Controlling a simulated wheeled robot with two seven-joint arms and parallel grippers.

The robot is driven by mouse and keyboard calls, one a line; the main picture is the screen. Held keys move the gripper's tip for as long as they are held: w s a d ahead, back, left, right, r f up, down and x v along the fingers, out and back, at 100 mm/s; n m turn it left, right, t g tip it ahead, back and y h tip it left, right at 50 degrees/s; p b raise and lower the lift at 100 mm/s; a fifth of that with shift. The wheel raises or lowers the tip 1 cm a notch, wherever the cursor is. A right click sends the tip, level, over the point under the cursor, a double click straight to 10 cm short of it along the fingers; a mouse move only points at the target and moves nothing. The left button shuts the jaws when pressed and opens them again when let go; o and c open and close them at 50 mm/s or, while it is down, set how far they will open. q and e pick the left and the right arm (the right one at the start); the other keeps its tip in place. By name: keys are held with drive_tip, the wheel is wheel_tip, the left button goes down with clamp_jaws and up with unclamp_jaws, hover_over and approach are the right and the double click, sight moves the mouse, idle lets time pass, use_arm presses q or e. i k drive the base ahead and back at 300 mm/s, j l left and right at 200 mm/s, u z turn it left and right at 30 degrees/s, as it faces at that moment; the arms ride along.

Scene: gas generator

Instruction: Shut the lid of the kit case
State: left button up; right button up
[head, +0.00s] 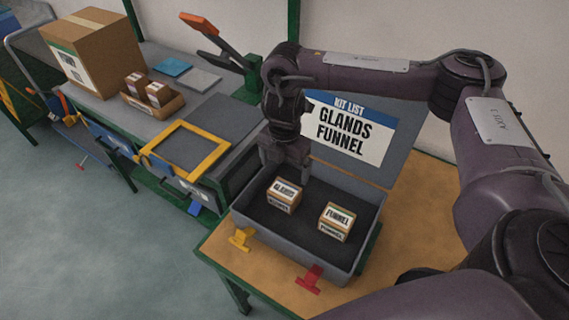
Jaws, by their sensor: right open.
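The grey kit case (294,258) stands on the wooden-topped table with its mouth open. Its lid (389,146) is raised at the back and carries a "KIT LIST GLANDS FUNNEL" sheet. Inside lie a "GLANDS" box (284,195) and a "FUNNEL" box (337,222), apart from each other. My right gripper (286,170) is open and points down over the back left of the case, in front of the lid's left part. Its fingertips are near the glands box; I cannot tell whether they touch anything. My left gripper is not in view.
Bare wooden table top (412,215) lies right of the case. To the left, a bench holds a large cardboard box (92,52), a tray of small boxes (152,95), a yellow frame (186,148) and a red-handled lever (199,24).

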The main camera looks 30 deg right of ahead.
sight(372, 139)
drive_tip(key=k+j, duration=0.3)
drive_tip(key=k, duration=0.15)
drive_tip(key=k+j, duration=0.35)
drive_tip(key=k, duration=0.1)
